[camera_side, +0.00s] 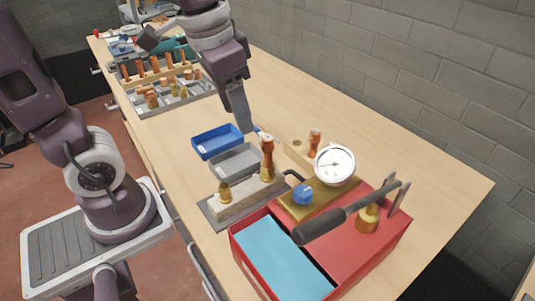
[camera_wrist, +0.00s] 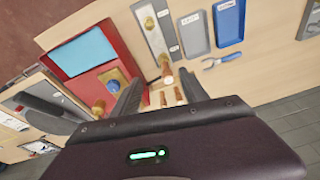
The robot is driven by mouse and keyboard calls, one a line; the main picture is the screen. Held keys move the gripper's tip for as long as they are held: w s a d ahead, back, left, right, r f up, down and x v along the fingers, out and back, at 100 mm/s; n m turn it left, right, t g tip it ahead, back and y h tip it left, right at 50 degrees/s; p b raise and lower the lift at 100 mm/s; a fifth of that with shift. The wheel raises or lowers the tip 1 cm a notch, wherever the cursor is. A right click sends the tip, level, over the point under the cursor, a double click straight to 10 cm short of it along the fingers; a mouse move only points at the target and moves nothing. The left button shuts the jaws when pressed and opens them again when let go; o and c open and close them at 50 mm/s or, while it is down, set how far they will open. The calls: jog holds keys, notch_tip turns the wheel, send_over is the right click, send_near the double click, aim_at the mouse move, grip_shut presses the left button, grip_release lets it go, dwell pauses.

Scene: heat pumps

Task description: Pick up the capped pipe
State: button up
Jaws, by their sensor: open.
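A copper pipe piece with a brass lower part (camera_side: 267,160) stands upright on a grey fixture block (camera_side: 240,190); it also shows in the wrist view (camera_wrist: 166,70). A second, shorter copper piece (camera_side: 314,141) stands in a pale wooden block behind the gauge. I cannot tell for certain which one is the capped pipe. My gripper (camera_side: 247,128) is above the table, behind the fixture, apart from both pieces. In the wrist view its two fingers are spread and empty, with the wooden block (camera_wrist: 152,98) and small copper pieces beyond them.
A red test station (camera_side: 350,245) with a blue mat, gauge (camera_side: 335,164) and long dark-handled lever (camera_side: 335,218) fills the front. Blue (camera_side: 215,140) and grey (camera_side: 236,160) trays lie left of the gripper. Pliers (camera_wrist: 222,61) lie near the trays. The table's right side is clear.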

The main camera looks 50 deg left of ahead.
aim_at(266, 150)
jog(key=w+f, duration=0.2)
jog(key=w+f+m+g, duration=0.1)
jog(key=w, duration=0.1)
jog(key=w+f+g, duration=0.1)
jog(key=w+f, duration=0.1)
jog(key=shift+w+a+f, duration=0.2)
jog(key=shift+w+f, duration=0.15)
jog(key=shift+g, duration=0.3)
notch_tip(266, 150, down, 8)
jog(key=shift+a+r, duration=0.1)
jog(key=shift+r, duration=0.15)
grip_shut()
